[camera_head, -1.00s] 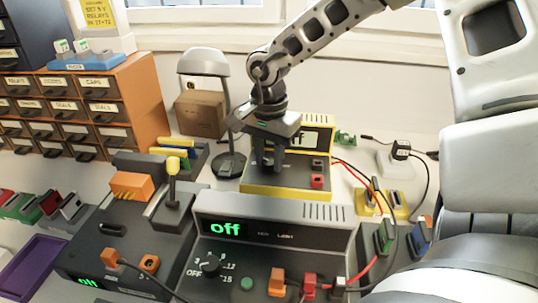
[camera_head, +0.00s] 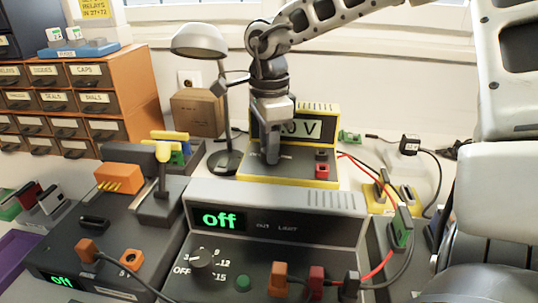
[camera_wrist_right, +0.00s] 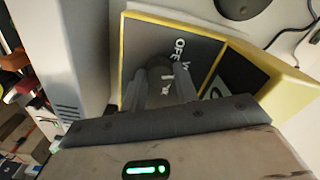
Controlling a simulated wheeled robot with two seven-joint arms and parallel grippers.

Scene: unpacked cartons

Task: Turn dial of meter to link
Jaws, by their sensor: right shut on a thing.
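The yellow-framed meter (camera_head: 330,157) stands at the back middle of the bench. Its display (camera_head: 312,127) reads a value ending in "0 V", partly hidden by my arm. My right gripper (camera_head: 271,158) reaches down to the left part of the meter's front panel, and its fingers are shut on the dial. In the right wrist view the dark dial (camera_wrist_right: 159,70) sits between the two fingers (camera_wrist_right: 162,92), with "OFF" and "V" marked beside it. The mark the dial points to is not clear. My left gripper is not in view.
A grey power supply (camera_head: 345,200) reading "off" stands in front of the meter. A lamp (camera_head: 200,42) and a brown carton (camera_head: 197,112) are to the left. Red and black leads (camera_head: 365,180) run at the right. A lever box (camera_head: 130,225) stands front left.

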